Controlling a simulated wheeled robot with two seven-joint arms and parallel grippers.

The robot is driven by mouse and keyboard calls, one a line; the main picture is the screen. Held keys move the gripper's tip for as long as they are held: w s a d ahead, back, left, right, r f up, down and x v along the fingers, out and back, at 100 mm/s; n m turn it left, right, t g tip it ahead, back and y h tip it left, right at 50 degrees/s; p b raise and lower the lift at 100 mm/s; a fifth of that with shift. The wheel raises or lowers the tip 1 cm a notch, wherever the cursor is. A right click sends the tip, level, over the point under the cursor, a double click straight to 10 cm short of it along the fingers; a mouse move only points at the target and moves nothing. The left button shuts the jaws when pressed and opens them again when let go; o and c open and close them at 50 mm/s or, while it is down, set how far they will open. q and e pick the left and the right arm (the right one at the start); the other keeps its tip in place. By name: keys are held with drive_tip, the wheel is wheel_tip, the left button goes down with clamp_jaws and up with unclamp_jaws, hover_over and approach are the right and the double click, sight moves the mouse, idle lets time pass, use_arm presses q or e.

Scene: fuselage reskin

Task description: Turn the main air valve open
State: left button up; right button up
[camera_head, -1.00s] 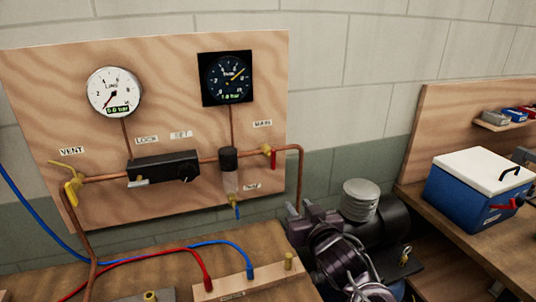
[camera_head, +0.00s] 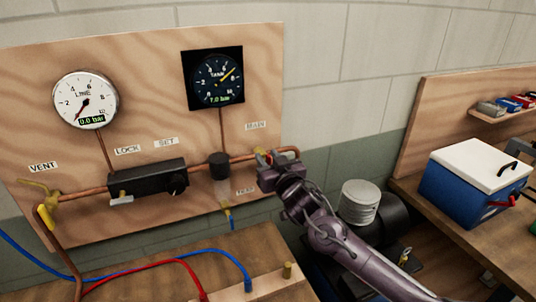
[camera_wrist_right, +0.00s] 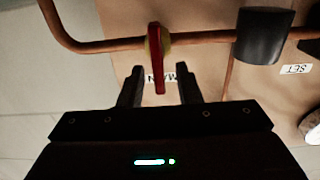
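The main air valve's red lever (camera_wrist_right: 157,65) shows in the right wrist view, on a brass body on the copper pipe. The lever stands crosswise to the pipe, over the MAIN label (camera_wrist_right: 161,81). My right gripper (camera_wrist_right: 160,73) is open, with one dark finger on each side of the lever's end and a gap visible on both sides. In the head view the right gripper (camera_head: 271,172) is at the valve and hides most of it. My left gripper is not in view.
The LINE gauge (camera_head: 86,100) reads 0.0 bar and the TANK gauge (camera_head: 214,78) about 7.0 bar. The black regulator (camera_head: 147,178) and filter (camera_head: 220,166) sit left of the valve. The compressor (camera_head: 360,203) stands below right, with a blue cooler (camera_head: 470,187) beyond.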

clamp_jaws()
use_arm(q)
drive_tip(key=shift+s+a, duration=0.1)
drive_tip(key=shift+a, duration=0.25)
